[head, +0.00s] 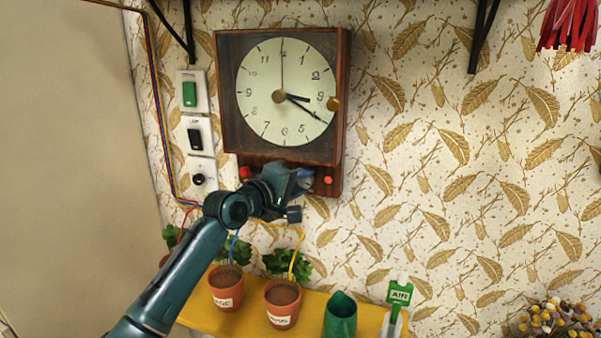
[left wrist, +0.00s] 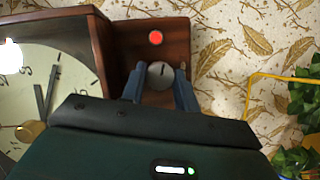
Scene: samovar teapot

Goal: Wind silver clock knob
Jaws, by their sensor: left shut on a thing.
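A square wooden wall clock (head: 281,95) with a cream face hangs on the wall in the head view. The silver knob (left wrist: 160,75) shows in the left wrist view as a round disc with a dark line on it, set on the clock's lower wooden panel (left wrist: 177,30). My left gripper (left wrist: 160,88) has its two blue fingers on either side of the knob and is shut on it. In the head view the left gripper (head: 303,182) covers most of the knob below the clock face. My right gripper is not in view.
Red buttons (head: 328,180) sit on the panel beside the knob. A gold knob (head: 333,104) is at the face's right edge. Switches (head: 190,95) are left of the clock. Potted plants (head: 283,303) and a green jug (head: 340,316) stand on a yellow shelf below.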

